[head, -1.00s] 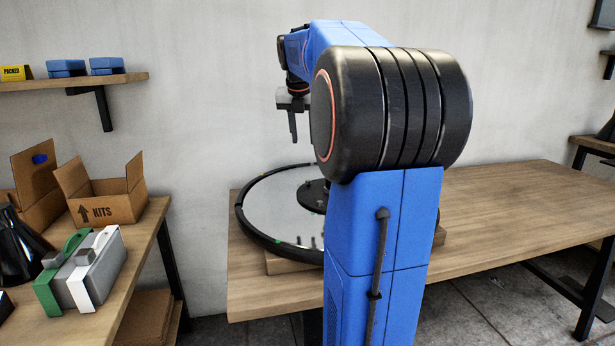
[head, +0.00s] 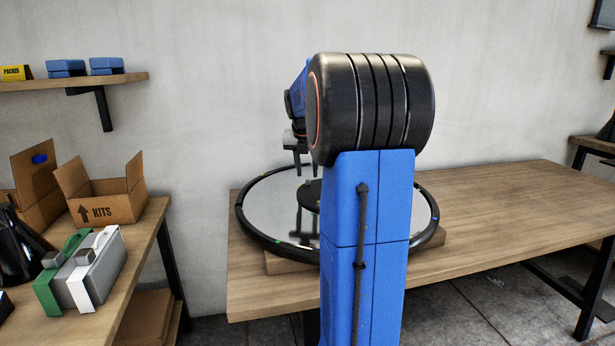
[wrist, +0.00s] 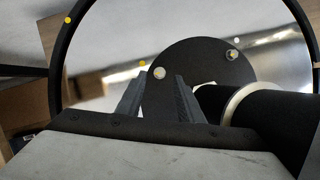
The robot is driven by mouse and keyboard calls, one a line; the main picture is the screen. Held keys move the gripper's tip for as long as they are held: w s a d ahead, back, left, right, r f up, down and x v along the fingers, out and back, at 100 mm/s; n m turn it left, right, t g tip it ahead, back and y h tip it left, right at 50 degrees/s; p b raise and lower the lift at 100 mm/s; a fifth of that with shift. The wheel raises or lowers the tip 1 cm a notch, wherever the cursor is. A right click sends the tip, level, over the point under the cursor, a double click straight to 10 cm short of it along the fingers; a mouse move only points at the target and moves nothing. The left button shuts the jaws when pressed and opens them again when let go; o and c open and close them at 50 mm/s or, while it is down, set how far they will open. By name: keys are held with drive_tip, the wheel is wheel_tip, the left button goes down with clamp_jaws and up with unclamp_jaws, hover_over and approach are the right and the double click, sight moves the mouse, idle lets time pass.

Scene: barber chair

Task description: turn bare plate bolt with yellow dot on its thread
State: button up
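A black round plate (head: 309,197) sits on the mirror-like disc (head: 275,205) in the head view, partly hidden by my arm. In the wrist view the plate (wrist: 205,58) carries a pale round bolt (wrist: 159,73) and another bolt (wrist: 232,55) with a yellowish tint at its upper right. A yellow dot (wrist: 142,63) shows left of the pale bolt; I cannot tell whether it belongs to a thread. My gripper (wrist: 162,80) is open and empty, with the pale bolt seen between its fingertips. In the head view my gripper (head: 305,171) is low over the plate.
The disc's black rim (head: 247,225) bears small coloured marks. It rests on a wooden block (head: 290,264) on the table (head: 500,215), whose right side is clear. A side bench at left holds an open KITS box (head: 105,200) and cases (head: 85,275).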

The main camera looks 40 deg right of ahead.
sight(308, 182)
drive_tip(key=shift+x, duration=1.45)
clamp_jaws()
drive_tip(key=shift+m, duration=0.3)
